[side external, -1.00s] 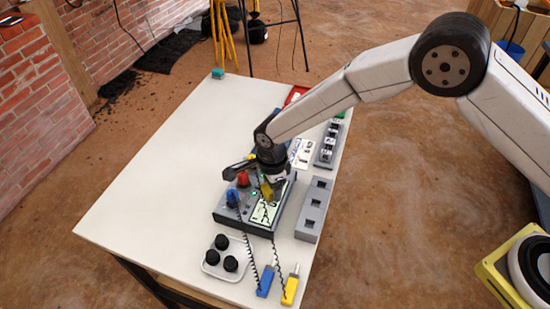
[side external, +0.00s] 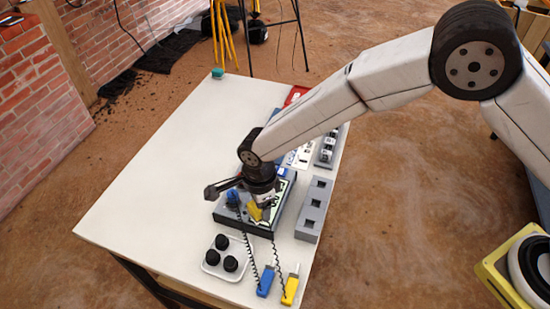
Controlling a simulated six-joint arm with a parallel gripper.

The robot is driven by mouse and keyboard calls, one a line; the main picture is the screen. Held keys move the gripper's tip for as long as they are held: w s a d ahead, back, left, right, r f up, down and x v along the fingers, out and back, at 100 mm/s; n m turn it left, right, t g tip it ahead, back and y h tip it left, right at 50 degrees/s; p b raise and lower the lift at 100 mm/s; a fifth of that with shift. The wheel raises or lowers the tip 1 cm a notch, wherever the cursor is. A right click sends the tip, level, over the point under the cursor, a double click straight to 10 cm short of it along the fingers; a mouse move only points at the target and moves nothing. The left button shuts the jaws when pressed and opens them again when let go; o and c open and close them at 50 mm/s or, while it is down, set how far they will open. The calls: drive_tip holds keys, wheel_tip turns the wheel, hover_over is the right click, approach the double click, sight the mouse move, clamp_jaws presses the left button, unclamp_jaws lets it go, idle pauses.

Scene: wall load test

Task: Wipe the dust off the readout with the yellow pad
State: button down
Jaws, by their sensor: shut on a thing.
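The readout (side external: 275,219) is a pale screen with dark marks on the top of a dark grey instrument box (side external: 238,222). My gripper (side external: 262,204) is over the box, pointing down, and covers much of the screen. It is shut on the yellow pad (side external: 255,212), which shows at the screen's left edge. I cannot tell whether the pad touches the screen. How much dust lies on the readout is too small to tell.
A blue knob (side external: 232,197) stands on the box close by my gripper. A white tray with black knobs (side external: 226,272), a blue probe (side external: 265,281) and a yellow probe (side external: 290,288) lie in front. A grey socket block (side external: 314,209) stands right. The table's left side is clear.

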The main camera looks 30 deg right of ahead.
drive_tip(key=shift+d+r, duration=0.1)
drive_tip(key=shift+r, duration=2.6)
drive_tip(key=shift+d, duration=0.1)
